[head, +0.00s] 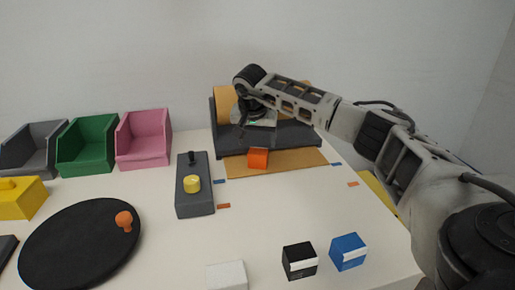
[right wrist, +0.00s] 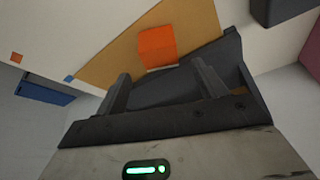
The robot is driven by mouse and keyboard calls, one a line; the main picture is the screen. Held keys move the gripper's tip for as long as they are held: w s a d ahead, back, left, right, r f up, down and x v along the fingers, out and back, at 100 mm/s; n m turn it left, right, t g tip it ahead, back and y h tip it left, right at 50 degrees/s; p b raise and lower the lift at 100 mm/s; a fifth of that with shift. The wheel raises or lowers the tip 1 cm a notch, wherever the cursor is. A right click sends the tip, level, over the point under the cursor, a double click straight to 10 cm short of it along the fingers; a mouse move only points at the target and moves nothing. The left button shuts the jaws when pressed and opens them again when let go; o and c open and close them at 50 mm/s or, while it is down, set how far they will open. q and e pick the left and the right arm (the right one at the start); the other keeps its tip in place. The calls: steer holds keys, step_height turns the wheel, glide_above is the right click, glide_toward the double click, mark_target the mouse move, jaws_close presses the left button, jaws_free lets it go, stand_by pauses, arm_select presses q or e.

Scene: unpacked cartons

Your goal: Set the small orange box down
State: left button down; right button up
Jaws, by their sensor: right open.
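The small orange box (head: 258,158) rests on a tan cardboard-coloured mat (head: 290,165) in front of a dark grey holder with tan panels. In the right wrist view the orange box (right wrist: 157,46) lies on the tan mat (right wrist: 110,47), beyond my fingertips. My right gripper (head: 242,124) is open and empty, above and behind the box, in front of the dark holder (head: 300,137). In the right wrist view its two fingers (right wrist: 162,82) stand apart with nothing between them. My left gripper is not in view.
Grey, green (head: 87,146) and pink (head: 144,139) bins stand at the back left. A grey control box (head: 195,200) with a yellow button is left of the mat. A black disc (head: 80,245) lies front left. Black (head: 299,262) and blue (head: 348,252) cubes stand near the front.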

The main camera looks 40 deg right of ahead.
steer(key=v, duration=0.5)
steer(key=shift+r, duration=0.15)
